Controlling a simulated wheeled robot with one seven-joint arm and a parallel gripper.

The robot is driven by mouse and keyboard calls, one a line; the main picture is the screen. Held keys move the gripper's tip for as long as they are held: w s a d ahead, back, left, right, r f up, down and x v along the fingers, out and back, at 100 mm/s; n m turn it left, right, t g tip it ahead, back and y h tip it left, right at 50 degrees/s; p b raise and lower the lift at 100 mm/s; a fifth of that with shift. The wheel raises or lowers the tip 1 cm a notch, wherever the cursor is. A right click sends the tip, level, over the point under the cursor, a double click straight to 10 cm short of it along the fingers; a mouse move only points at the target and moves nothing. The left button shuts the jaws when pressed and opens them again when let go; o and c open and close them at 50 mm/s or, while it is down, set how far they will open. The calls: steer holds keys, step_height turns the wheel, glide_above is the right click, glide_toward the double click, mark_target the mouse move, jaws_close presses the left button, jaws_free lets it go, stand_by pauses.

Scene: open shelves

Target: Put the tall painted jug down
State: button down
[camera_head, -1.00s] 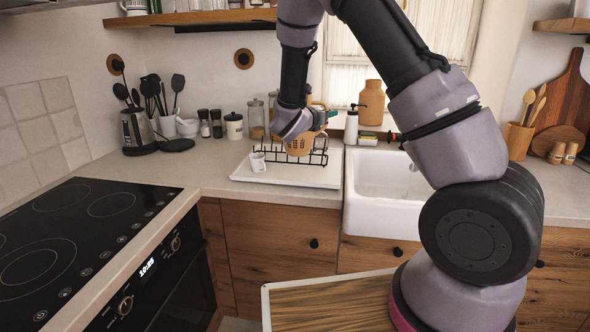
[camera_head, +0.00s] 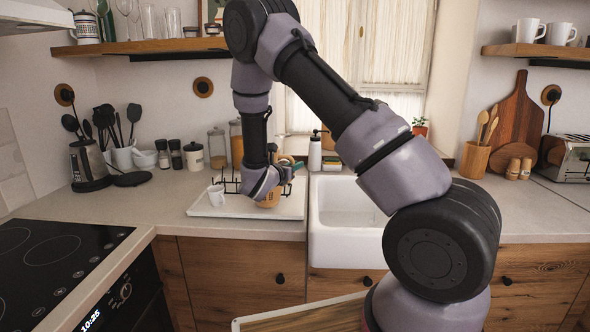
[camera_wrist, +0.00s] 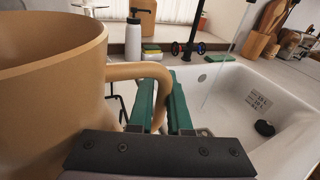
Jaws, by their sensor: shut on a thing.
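The tan jug (camera_wrist: 45,100) fills the left of the wrist view, with its handle (camera_wrist: 135,71) between the green fingers of my gripper (camera_wrist: 162,108). My gripper is shut on this handle. In the head view the jug (camera_head: 270,199) shows small below my wrist, over the right front part of the white draining tray (camera_head: 240,212). It looks upright. Its base is hidden in the wrist view, and I cannot tell whether it touches the tray. My gripper (camera_head: 294,168) is partly hidden by my wrist.
A white cup (camera_head: 216,195) stands on the tray's left, beside a black wire rack (camera_head: 229,183). The white sink (camera_head: 345,208) is right of the tray. A soap bottle (camera_head: 315,152) stands behind. The counter left of the tray (camera_head: 150,195) is clear.

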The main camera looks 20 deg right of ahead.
steer(key=shift+f, duration=0.55)
steer(key=c, duration=0.9)
jaws_free()
steer(key=shift+o, duration=0.2)
